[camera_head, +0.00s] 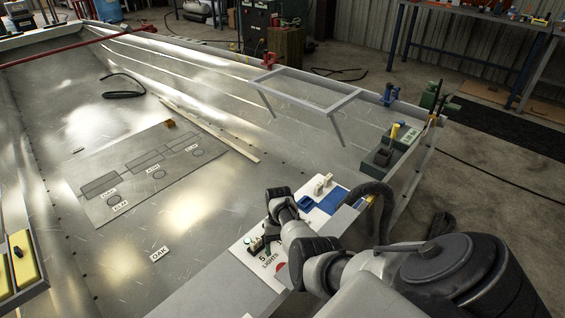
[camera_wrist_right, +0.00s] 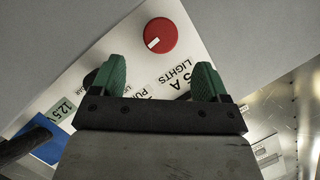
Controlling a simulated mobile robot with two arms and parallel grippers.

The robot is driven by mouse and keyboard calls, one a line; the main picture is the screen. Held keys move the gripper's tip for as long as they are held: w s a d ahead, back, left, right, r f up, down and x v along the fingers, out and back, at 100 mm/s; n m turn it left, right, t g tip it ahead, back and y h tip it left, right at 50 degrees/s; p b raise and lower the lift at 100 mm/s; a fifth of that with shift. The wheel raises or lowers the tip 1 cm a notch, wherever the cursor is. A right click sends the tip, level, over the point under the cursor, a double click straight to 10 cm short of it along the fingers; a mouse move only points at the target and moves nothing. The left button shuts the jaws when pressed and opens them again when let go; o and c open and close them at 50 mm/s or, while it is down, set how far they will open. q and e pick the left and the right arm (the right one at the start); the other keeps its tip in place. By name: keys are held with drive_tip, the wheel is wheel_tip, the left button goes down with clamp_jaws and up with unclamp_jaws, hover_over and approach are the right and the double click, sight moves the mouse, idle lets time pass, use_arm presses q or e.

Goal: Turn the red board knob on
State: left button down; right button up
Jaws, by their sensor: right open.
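The red knob (camera_wrist_right: 160,35) is a round disc with a short white mark on its lower left side in the right wrist view. It is on a white panel marked LIGHTS. In the head view the red knob (camera_head: 281,272) shows only in part beside my right arm. My right gripper (camera_wrist_right: 160,78) has green fingers spread apart with nothing between them. The knob lies past the fingertips, and the gap to it is hard to judge. In the head view the right gripper (camera_head: 258,245) is over the panel. My left gripper is not in view.
A dark knob, half hidden by a finger, is on the same panel. A blue piece (camera_head: 333,200) and white blocks (camera_head: 322,184) sit farther along the bench. A grey metal frame (camera_head: 310,92) stands on the hull's edge. The hull floor is mostly clear around a marked sheet (camera_head: 125,185).

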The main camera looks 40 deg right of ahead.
drive_tip(key=shift+v, duration=1.55)
